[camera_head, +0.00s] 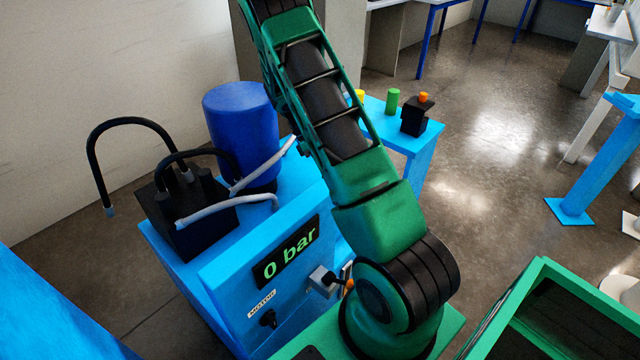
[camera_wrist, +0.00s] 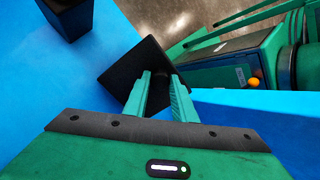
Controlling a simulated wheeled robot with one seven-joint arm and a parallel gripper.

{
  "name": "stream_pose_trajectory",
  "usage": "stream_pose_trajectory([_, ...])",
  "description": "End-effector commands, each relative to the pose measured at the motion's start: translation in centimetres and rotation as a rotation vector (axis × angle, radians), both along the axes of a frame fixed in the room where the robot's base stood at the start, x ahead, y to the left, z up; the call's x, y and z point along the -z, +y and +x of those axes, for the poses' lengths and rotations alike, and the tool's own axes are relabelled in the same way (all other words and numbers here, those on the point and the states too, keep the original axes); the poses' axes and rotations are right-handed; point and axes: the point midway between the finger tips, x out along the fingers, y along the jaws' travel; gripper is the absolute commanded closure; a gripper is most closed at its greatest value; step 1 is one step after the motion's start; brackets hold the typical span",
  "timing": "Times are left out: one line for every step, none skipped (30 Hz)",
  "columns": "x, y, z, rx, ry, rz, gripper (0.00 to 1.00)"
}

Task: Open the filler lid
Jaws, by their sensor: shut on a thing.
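A black square plate (camera_wrist: 132,62), which looks like the filler lid, lies in front of my gripper in the wrist view, over a bright blue surface. My gripper (camera_wrist: 160,80) has its two green fingers around a dark part at the plate's near right side. The fingers stand a little apart with this part between them. They hide most of it, so I cannot tell its shape or how far the lid is tilted. In the head view my arm runs up out of the top edge, and the gripper does not show there.
A second black block (camera_wrist: 68,18) stands at the wrist view's upper left. In the head view, a blue pump unit (camera_head: 225,290) reads 0 bar, with a blue cylinder (camera_head: 240,120) and hoses (camera_head: 125,122) on it. A blue table (camera_head: 410,140) holds small parts. Open floor (camera_head: 490,130) lies right.

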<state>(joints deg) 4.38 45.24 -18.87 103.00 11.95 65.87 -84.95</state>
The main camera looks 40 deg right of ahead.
Motion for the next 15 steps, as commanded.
stream_pose_trajectory([0.00,-0.33,0.20,0.001,0.000,-0.002,1.00])
stream_pose_trajectory([-0.01,-0.45,0.17,0.002,0.003,-0.002,1.00])
stream_pose_trajectory([-0.03,-0.57,0.14,0.004,0.005,-0.002,1.00])
stream_pose_trajectory([-0.04,-0.63,0.12,0.006,0.007,-0.002,1.00])
stream_pose_trajectory([-0.04,-0.69,0.10,0.007,0.008,-0.002,1.00])
stream_pose_trajectory([-0.04,-0.73,0.07,0.007,0.010,-0.002,1.00])
stream_pose_trajectory([-0.05,-0.75,0.07,0.007,0.010,-0.002,1.00])
stream_pose_trajectory([-0.04,-0.77,0.07,0.007,0.010,-0.002,1.00])
stream_pose_trajectory([-0.05,-0.79,0.06,0.008,0.010,-0.001,1.00])
stream_pose_trajectory([-0.04,-0.82,0.04,0.009,0.010,-0.001,1.00])
stream_pose_trajectory([-0.04,-0.83,0.03,0.009,0.010,-0.001,1.00])
stream_pose_trajectory([-0.03,-0.83,0.03,0.009,0.010,-0.001,1.00])
stream_pose_trajectory([-0.03,-0.82,0.04,0.009,0.010,-0.001,1.00])
stream_pose_trajectory([-0.02,-0.82,0.03,0.009,0.009,-0.002,1.00])
stream_pose_trajectory([-0.01,-0.81,0.04,0.009,0.009,-0.002,1.00])
